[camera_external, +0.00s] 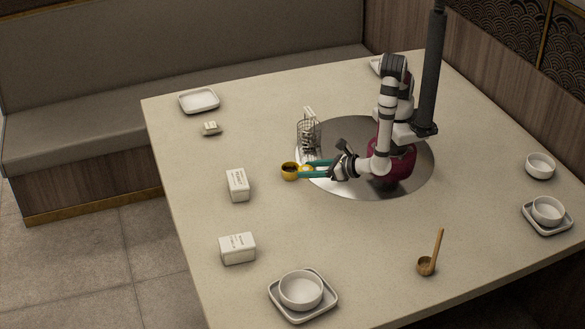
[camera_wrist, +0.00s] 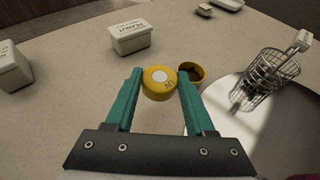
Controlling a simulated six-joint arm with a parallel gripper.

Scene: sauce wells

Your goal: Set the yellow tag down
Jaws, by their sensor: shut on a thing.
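The yellow tag (camera_wrist: 160,84) is a round yellow disc with a white spot and small dark lettering. My gripper (camera_wrist: 161,88) has its two teal fingers shut on it, one on each side. In the external view, my gripper (camera_external: 311,168) reaches left over the left edge of the metal disc, and the tag (camera_external: 306,168) shows as a small yellow patch between the fingers. How high the tag is above the table is hard to tell. A small yellow cup with dark contents (camera_external: 289,171) is just beyond the fingertips; it also shows behind the tag in the wrist view (camera_wrist: 193,73).
A wire basket with a tag (camera_external: 309,134) stands close behind my gripper. White labelled boxes (camera_external: 238,186) (camera_external: 238,248) stand to the left and front. A wooden ladle (camera_external: 428,264) and bowls on trays (camera_external: 302,290) are nearer the front. The table between them is clear.

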